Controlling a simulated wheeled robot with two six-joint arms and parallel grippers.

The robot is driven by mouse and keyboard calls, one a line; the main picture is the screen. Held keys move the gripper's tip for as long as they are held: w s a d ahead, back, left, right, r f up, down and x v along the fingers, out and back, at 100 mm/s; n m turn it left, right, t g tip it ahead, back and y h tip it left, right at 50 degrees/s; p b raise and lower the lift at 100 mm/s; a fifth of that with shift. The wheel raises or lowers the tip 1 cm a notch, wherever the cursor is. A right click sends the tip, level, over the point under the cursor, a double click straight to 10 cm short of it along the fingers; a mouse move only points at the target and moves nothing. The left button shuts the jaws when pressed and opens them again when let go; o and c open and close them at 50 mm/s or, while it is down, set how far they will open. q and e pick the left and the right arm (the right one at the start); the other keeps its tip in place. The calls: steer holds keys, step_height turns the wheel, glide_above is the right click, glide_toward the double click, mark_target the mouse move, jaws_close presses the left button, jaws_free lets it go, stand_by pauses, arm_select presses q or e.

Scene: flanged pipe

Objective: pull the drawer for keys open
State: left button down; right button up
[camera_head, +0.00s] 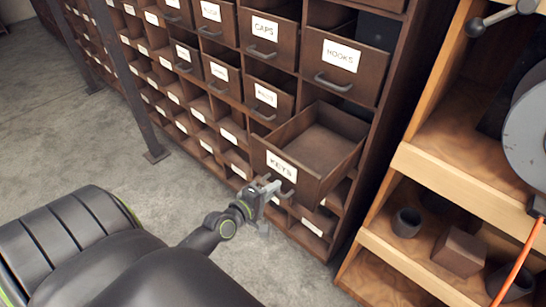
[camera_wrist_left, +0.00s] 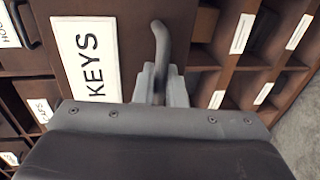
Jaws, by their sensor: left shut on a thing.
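The keys drawer (camera_head: 318,147) is pulled well out of the brown cabinet, and its empty inside shows from above. Its front carries a white KEYS label (camera_head: 282,166), which also shows large in the left wrist view (camera_wrist_left: 87,60). My left gripper (camera_head: 271,189) is at the drawer front, shut on the dark bar handle (camera_wrist_left: 160,45). In the left wrist view the handle runs up from between the fingers (camera_wrist_left: 160,85). My right gripper is not in view.
A dark post (camera_head: 130,80) stands left of the cabinet front. A wooden shelf (camera_head: 440,165) with a cup (camera_head: 406,222) and a block (camera_head: 459,252) stands at the right. The floor (camera_head: 70,130) at left is clear.

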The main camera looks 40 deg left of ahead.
arm_select(q)
steer(key=c, duration=1.6)
jaws_free()
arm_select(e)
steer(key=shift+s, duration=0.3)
